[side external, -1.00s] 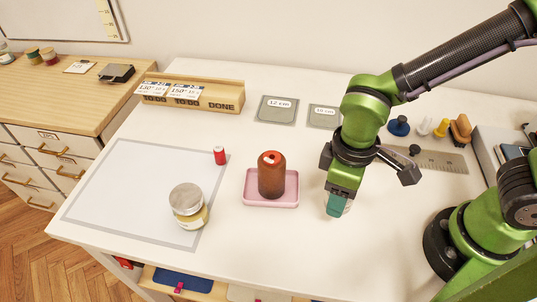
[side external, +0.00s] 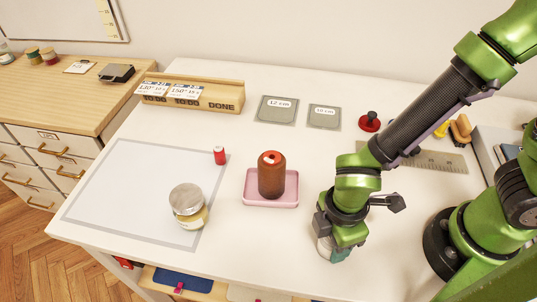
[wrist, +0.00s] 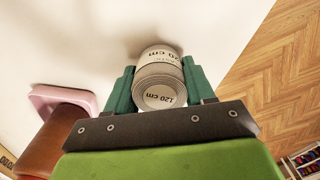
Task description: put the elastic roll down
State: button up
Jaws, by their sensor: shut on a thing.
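The elastic roll (wrist: 160,72) is a pale grey coil marked 120 cm. In the wrist view it sits between the two teal fingers of my gripper (wrist: 160,84), which is shut on it. In the side view my gripper (side external: 335,250) points down over the white table (side external: 285,240), near its front edge. A pale part of the roll (side external: 322,246) shows beside the fingers. I cannot tell whether the roll touches the table.
A pink tray (side external: 270,203) holding a brown bottle (side external: 271,178) stands left of my gripper. Further left are a lidded jar (side external: 188,206) and a red spool (side external: 219,156). Grey cards marked 12 cm (side external: 277,110) and 10 cm (side external: 324,117) lie behind. A ruler (side external: 435,161) lies back right.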

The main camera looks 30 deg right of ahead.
jog(key=shift+f, duration=0.25)
jog(key=shift+f, duration=0.15)
jog(key=o, duration=1)
notch_tip(320, 180, up, 12)
jog(key=shift+w+r, duration=0.1)
jog(key=w+d+r+m+t, duration=0.2)
jog(key=d+r+m, duration=0.2)
jog(key=d+m, duration=0.2)
jog(key=w+d+r+m+t+y, duration=0.1)
jog(key=w+d+r+m+t, duration=0.1)
jog(key=d+m, duration=0.4)
jog(key=w+d+r+m+t+y, duration=0.1)
jog(key=w+d+r+m+t, duration=0.1)
jog(key=d+r+m, duration=0.3)
jog(key=shift+d+r+m+t, duration=0.15)
jog(key=shift+d+m+t, duration=0.2)
jog(key=shift+d, duration=0.2)
jog(key=shift+d+r+m+t, duration=0.15)
jog(key=shift+d+m+t, duration=0.1)
jog(key=shift+d+m, duration=0.25)
